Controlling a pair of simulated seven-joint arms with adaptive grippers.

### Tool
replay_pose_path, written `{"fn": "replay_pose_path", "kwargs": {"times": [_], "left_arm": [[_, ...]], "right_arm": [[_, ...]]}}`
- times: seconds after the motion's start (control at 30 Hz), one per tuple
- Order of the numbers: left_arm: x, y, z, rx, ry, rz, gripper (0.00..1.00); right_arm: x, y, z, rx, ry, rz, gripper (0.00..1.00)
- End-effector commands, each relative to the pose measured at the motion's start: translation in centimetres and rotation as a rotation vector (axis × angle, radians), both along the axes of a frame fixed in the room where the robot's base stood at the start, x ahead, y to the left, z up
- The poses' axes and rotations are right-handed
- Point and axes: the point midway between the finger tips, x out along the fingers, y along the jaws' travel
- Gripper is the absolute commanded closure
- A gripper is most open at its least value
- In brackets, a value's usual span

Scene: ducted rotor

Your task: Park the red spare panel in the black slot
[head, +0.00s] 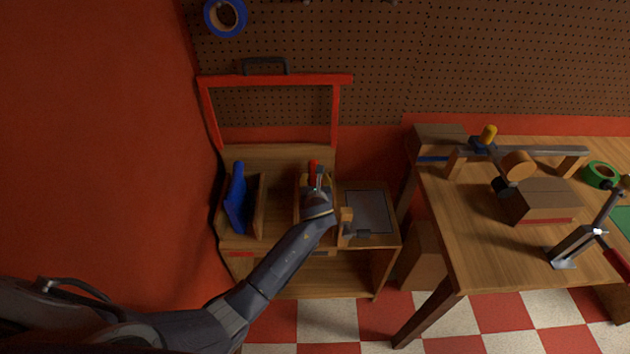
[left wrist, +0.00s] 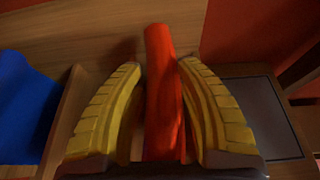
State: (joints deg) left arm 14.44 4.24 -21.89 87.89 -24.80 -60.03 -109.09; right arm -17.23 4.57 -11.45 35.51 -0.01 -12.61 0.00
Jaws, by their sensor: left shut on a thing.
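My left gripper (head: 316,180) is over the small wooden stand (head: 280,155) and is shut on the red panel (head: 314,166). In the left wrist view the red panel (left wrist: 162,95) stands upright between the two yellow fingers (left wrist: 163,110). Its lower end is hidden by my gripper. A blue panel (head: 237,200) leans in a wooden holder at the left of the stand. It also shows at the left edge of the wrist view (left wrist: 25,105). I cannot clearly make out the black slot; it may be hidden by my gripper or arm. My right gripper is not in view.
A dark grey plate (head: 367,211) lies on the stand's right side, with a small wooden block (head: 345,222) beside it. A red frame (head: 275,80) rises behind the stand. The workbench (head: 470,240) at right carries a wooden box (head: 543,200) and green tape (head: 600,174).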

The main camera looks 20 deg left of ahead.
Motion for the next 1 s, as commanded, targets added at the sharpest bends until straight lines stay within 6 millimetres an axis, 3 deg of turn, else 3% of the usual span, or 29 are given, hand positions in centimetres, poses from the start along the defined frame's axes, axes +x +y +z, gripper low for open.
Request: {"fn": "replay_pose_path", "kwargs": {"times": [0.3,0.33,0.5,0.83,1.0], "left_arm": [[0.1,0.0,-0.1,0.001,-0.002,0.000,1.00],[0.0,0.0,-0.2,0.001,0.000,0.000,0.61],[0.0,0.0,-0.1,0.000,0.000,0.000,0.41],[0.0,0.0,0.1,-0.001,0.000,-0.001,0.41],[-1.6,-0.6,0.7,-0.002,-0.001,-0.001,0.41]], "right_arm": [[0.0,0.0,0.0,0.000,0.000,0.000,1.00],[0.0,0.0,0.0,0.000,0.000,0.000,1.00],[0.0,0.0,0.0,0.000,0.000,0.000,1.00],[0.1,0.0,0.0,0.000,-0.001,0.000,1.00],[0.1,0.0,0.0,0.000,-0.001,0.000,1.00]]}}
